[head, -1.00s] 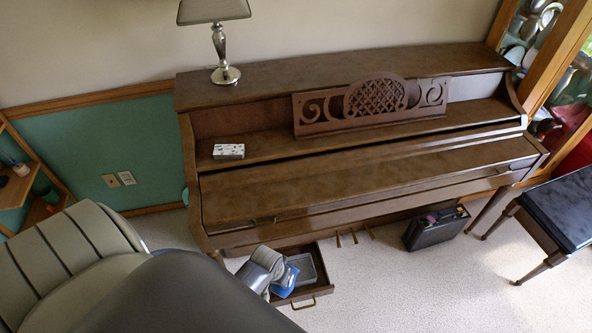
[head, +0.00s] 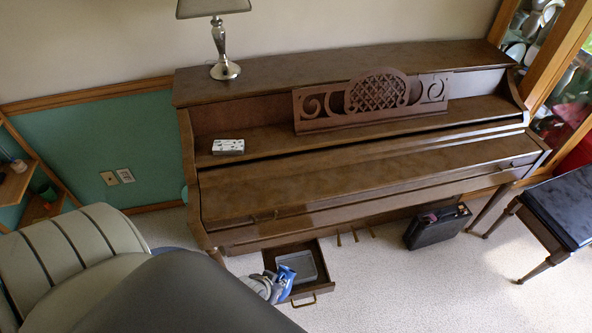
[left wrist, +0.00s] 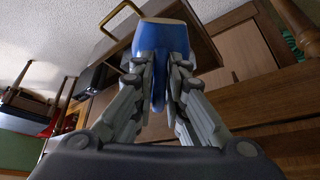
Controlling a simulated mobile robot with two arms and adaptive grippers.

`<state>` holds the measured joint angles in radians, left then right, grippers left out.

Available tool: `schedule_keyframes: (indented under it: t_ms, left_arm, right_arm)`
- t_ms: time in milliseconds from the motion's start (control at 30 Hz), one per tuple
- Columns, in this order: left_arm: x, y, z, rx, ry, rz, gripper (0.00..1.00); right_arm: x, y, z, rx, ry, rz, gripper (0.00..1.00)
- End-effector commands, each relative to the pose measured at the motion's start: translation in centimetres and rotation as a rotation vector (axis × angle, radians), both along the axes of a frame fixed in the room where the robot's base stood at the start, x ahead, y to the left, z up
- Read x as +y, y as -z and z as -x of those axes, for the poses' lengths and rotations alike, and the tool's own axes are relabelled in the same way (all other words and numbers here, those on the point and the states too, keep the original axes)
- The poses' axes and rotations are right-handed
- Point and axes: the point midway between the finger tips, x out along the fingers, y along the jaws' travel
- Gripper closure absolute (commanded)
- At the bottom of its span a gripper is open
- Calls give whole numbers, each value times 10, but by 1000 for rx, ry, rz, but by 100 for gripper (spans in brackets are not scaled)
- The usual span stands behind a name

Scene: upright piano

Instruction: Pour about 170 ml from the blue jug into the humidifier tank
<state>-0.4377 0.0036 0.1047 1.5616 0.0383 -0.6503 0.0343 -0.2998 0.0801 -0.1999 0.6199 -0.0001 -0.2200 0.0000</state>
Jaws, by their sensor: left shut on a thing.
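The blue jug (head: 286,279) is at the front left of the open drawer under the piano. My left gripper (head: 272,287) is shut on it, with a finger on either side, as the left wrist view shows around the jug (left wrist: 162,38). The jug seems tilted, but I cannot tell how far or whether liquid is flowing. A grey open container (head: 302,265), apparently the humidifier tank, sits in the drawer just behind and right of the jug. Its contents are not discernible. My right gripper is out of view.
The drawer (head: 318,286) stands out below the piano keyboard (head: 360,184), with a brass handle in front. Pedals and a black case (head: 436,226) are to its right. A padded chair (head: 70,245) is at left. Floor in front is clear.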

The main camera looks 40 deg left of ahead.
Motion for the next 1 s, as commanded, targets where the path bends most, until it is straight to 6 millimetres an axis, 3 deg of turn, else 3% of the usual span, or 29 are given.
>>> schedule_keyframes:
  t_ms: [1000]
  left_arm:
    - [-2,-4,14,-336,0,-47,100]
  right_arm:
    - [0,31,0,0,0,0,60]
